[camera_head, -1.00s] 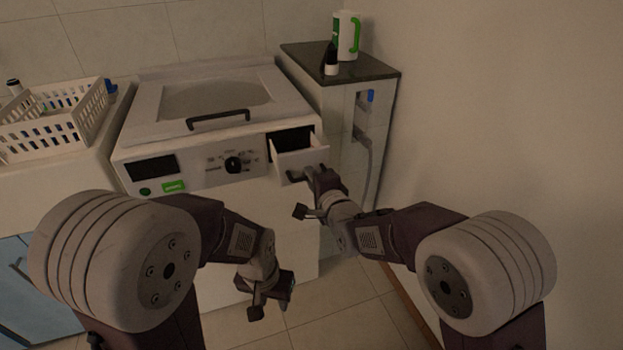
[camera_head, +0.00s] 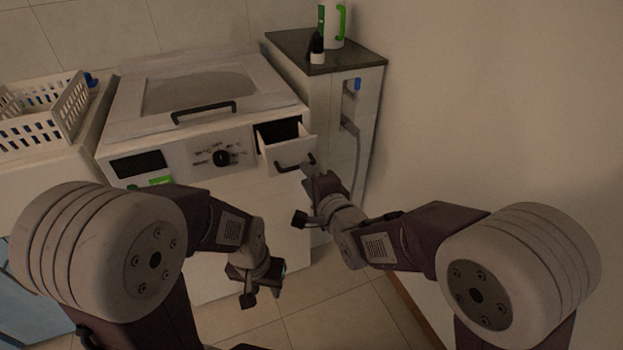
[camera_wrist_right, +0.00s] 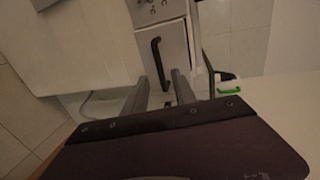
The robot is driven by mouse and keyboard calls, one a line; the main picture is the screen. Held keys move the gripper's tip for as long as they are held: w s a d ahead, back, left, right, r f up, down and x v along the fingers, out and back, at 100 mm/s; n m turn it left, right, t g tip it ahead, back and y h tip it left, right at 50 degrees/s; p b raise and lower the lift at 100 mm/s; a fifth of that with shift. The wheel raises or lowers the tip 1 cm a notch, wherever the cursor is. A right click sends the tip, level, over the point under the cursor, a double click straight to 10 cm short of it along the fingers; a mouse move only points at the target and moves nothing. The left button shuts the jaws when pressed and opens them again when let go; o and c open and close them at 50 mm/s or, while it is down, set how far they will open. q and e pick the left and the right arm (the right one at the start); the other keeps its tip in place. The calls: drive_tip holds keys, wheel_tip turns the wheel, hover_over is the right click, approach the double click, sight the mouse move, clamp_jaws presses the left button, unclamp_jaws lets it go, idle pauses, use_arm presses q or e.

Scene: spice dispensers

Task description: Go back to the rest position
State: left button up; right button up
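The washing machine (camera_head: 235,186) has its small top-right drawer (camera_head: 290,154) pulled open, with a dark handle on its front. My right gripper (camera_head: 310,190) is just below and right of that handle in the head view. My left gripper (camera_head: 258,284) hangs low in front of the machine, over the floor, holding nothing visible. Its finger gap cannot be made out.
A narrow cabinet (camera_head: 366,110) with a dark top stands right of the machine, carrying a white and green jug (camera_head: 332,24) and a small dark-topped bottle (camera_head: 317,50). A white basket (camera_head: 40,128) is at the left. A bare wall (camera_head: 480,110) closes the right side.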

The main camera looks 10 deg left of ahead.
drive_tip(key=v, duration=0.3)
drive_tip(key=shift+s, duration=0.15)
drive_tip(key=w+d+f+m+h, duration=0.1)
drive_tip(key=w+d+m+h, duration=0.15)
drive_tip(key=d, duration=0.75)
drive_tip(key=w+d+f+m+h, duration=0.15)
drive_tip(key=d+h, duration=0.25)
drive_tip(key=d, duration=0.6)
drive_tip(key=s+d+f+n+g+h, duration=0.2)
drive_tip(key=s+d+f+n+g, duration=0.55)
drive_tip(key=s+f, duration=0.35)
drive_tip(key=s+f+n+g, duration=0.45)
drive_tip(key=s+n, duration=0.25)
drive_tip(key=s, duration=0.3)
wheel_tip(320, 180, up, 28)
drive_tip(key=p, duration=2.7)
drive_tip(key=shift+d+f, duration=0.2)
